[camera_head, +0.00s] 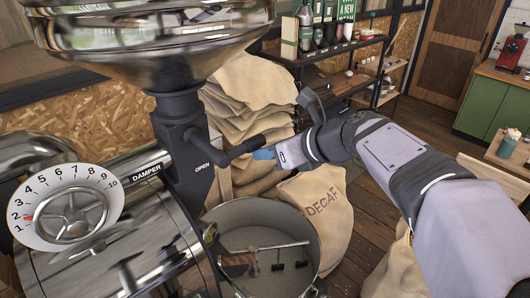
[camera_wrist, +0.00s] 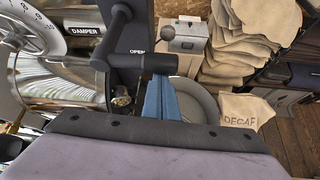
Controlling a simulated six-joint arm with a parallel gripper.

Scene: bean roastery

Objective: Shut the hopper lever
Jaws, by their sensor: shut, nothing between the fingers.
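The black hopper lever (camera_head: 243,147) sticks out from the dark throat under the shiny hopper (camera_head: 150,40), with the word OPEN printed below it on the housing. In the wrist view the lever's thick handle (camera_wrist: 158,63) lies level, just beyond my fingertips. My gripper (camera_head: 262,154) has blue fingers, shut and empty, right beside the handle's outer end. The fingers also show in the wrist view (camera_wrist: 161,84), pointing up at the handle. They look very close to it; I cannot tell whether they touch.
A round cooling tray (camera_head: 262,215) with a stirring arm lies below. The damper dial (camera_head: 66,206) is at the left. Stacked sacks (camera_head: 245,110) and a DECAF sack (camera_head: 318,215) stand behind and right of the lever. Shelves (camera_head: 330,50) stand farther back.

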